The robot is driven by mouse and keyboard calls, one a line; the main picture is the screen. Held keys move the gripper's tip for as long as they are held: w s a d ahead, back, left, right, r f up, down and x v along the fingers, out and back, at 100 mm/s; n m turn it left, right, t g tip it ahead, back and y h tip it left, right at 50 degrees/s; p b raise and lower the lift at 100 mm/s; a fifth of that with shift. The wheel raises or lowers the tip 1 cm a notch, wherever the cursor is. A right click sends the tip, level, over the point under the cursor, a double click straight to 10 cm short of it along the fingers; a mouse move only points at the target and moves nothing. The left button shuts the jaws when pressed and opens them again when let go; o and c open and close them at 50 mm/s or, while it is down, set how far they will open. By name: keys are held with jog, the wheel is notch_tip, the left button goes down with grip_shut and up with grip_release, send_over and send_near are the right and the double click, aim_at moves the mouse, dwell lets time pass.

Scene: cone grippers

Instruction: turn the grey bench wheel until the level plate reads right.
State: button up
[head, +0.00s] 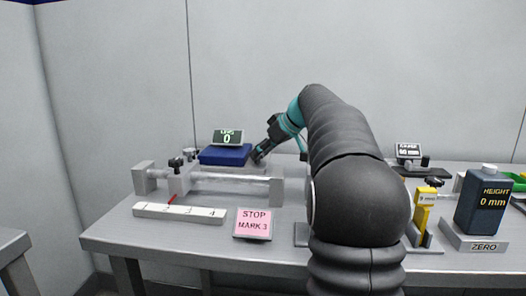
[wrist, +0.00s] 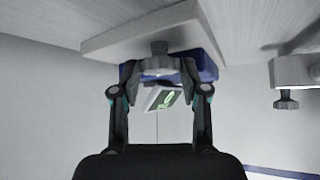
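The grey wheel (wrist: 160,66) shows in the wrist view on a short dark stem, under a pale block, between my fingers. My gripper (wrist: 159,76) has its two fingers on either side of the wheel. Whether the pads touch it I cannot tell. In the head view my gripper (head: 259,157) is low at the right end of the blue level plate (head: 225,155) and hides the wheel there. The display also shows, tilted, in the wrist view (wrist: 162,98).
A slide with a clear rod (head: 235,185), a dark knob and a red pointer stands in front. Before it lie a numbered scale (head: 180,212) and a pink card (head: 252,224) reading STOP MARK 3. At right are a yellow gauge (head: 424,213) and a dark HEIGHT block (head: 482,205).

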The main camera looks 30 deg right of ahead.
jog(key=shift+s+a+f+m+h+b, duration=0.1)
jog(key=shift+a+f+m+h+b, duration=0.1)
jog(key=shift+m+h+b, duration=0.45)
jog(key=shift+a+r+m+t+h+b, duration=0.1)
jog(key=shift+m+t+h+b, duration=0.15)
jog(key=shift+m+h, duration=0.45)
jog(key=shift+a+r+m+t+h+b, duration=0.1)
jog(key=shift+m+t+h, duration=0.2)
jog(key=shift+m, duration=0.65)
jog(key=o, duration=1.1)
jog(key=shift+o, duration=0.2)
jog(key=shift+d, duration=0.1)
